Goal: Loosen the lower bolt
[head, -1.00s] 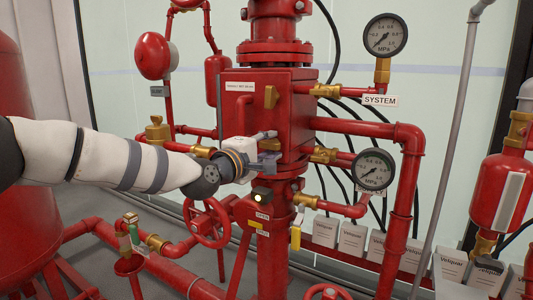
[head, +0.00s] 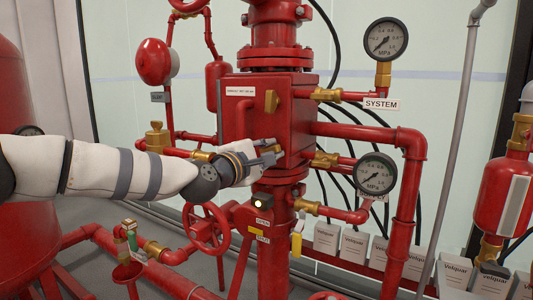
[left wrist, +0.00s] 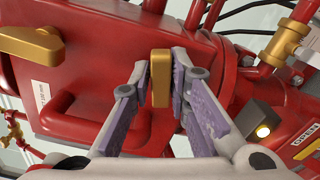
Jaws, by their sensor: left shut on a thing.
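The red valve box (head: 300,125) stands in the middle of the head view, with a gold upper bolt (head: 271,101) on its front. The upper bolt also shows at the left of the left wrist view (left wrist: 32,45). My left gripper (head: 276,150) is at the lower front of the box. In the left wrist view its fingers (left wrist: 160,85) stand on both sides of the gold lower bolt (left wrist: 160,77) and are shut on it. In the head view the gripper hides the lower bolt. My right gripper is not in view.
A red bar handle (left wrist: 80,115) sits beside the lower bolt. A pressure gauge (head: 375,174) and brass fittings stand to the right of the box. A red handwheel (head: 208,229) is below my left arm. A dark block with a lit lamp (head: 262,201) is under the gripper.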

